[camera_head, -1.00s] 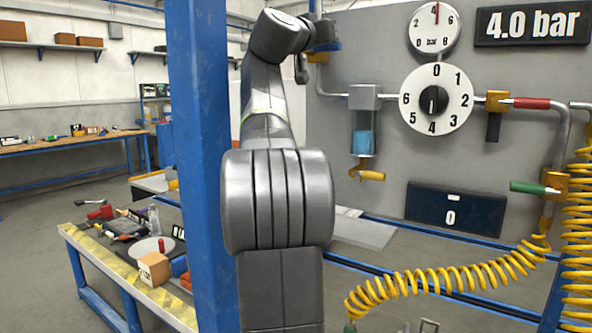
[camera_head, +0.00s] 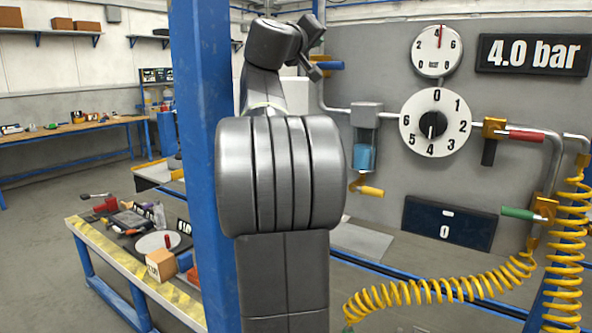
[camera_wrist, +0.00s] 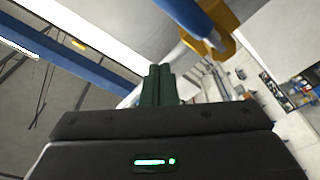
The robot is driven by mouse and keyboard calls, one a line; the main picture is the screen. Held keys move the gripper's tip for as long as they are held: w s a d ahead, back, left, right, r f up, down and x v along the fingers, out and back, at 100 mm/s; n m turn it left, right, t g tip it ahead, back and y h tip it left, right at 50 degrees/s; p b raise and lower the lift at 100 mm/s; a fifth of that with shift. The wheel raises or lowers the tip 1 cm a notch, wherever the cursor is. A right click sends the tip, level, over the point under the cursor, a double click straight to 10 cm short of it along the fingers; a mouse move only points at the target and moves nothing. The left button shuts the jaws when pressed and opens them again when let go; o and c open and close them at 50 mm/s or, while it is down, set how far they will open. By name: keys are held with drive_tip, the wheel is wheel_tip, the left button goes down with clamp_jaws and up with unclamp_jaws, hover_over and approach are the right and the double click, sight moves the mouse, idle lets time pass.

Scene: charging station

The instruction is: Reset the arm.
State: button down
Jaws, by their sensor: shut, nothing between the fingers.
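My arm rises through the middle of the head view, and its end with my gripper (camera_head: 312,70) is at the upper centre. It is small and partly seen there, close to a blue valve handle (camera_head: 329,65); I cannot tell the gap between them. In the wrist view my gripper (camera_wrist: 158,72) shows two dark green fingers pressed together, with nothing between them. The blue handle (camera_wrist: 188,16) and its yellow fitting (camera_wrist: 225,25) are just beyond the fingertips, at the top.
A grey panel carries a numbered dial (camera_head: 435,122), a gauge (camera_head: 436,51), a red handle (camera_head: 526,137) and a green handle (camera_head: 522,214). A yellow coiled hose (camera_head: 440,290) hangs at lower right. A blue post (camera_head: 200,150) stands just left of my arm. A cluttered bench (camera_head: 130,272) is at left.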

drive_tip(key=n+p, duration=0.2)
drive_tip(key=p, duration=0.1)
drive_tip(key=w+a+n+p, duration=0.1)
drive_tip(key=n+p, duration=0.1)
drive_tip(key=p, duration=0.1)
drive_tip(key=a+r+n+p, duration=0.1)
drive_tip(key=p, duration=0.2)
drive_tip(key=shift+w+a+n+y, duration=0.2)
drive_tip(key=shift+w+n+y, duration=0.1)
drive_tip(key=shift+n+y, duration=0.1)
drive_tip(key=shift+f, duration=0.3)
